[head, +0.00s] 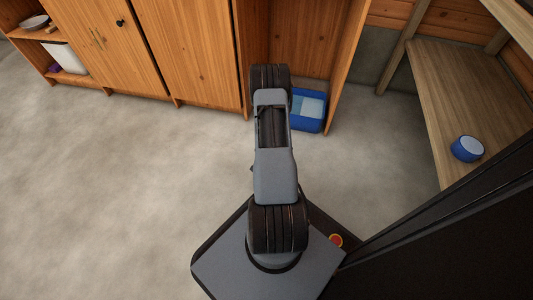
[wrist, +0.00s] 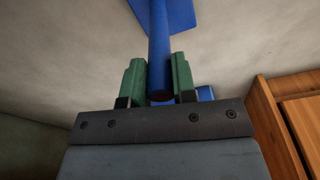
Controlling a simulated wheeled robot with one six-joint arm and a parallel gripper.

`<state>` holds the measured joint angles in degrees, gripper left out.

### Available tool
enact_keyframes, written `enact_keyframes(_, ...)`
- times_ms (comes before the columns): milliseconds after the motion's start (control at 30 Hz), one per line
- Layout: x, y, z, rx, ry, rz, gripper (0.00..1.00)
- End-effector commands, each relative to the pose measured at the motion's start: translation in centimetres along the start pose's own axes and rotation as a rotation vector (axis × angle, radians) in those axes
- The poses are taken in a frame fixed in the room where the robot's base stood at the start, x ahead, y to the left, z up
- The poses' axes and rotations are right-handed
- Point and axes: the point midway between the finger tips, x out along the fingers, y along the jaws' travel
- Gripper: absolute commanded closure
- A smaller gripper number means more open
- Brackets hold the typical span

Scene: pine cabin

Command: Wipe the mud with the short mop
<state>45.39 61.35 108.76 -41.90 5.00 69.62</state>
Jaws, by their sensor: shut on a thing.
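In the wrist view, my gripper (wrist: 158,60) has its two green fingers on either side of a blue round handle, shut on the short mop (wrist: 158,42). The handle runs up the picture to a flat blue piece (wrist: 165,10), cut off by the top edge. In the head view my arm hides the gripper, and I cannot make out the mop there. No mud shows in either view.
A blue bin (head: 309,124) with light blue inside stands on the floor by the open cabinet bay. Wooden cabinets (head: 195,50) line the back. A wooden bench (head: 465,90) at right holds a blue-and-white bowl (head: 467,149). The grey floor (head: 110,190) at left is clear.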

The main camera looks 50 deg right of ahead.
Motion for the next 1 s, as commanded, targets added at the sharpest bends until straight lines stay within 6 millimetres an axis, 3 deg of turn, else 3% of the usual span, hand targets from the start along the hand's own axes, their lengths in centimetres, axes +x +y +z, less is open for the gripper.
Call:
enact_keyframes(100,-2.5,0.0,-0.5,0.005,0.002,-0.003,0.97)
enact_keyframes(700,-7.8,-0.5,-0.6,-0.013,-0.002,-0.003,0.97)
enact_keyframes(1000,-8.2,-0.6,-0.7,-0.016,-0.001,-0.003,0.97)
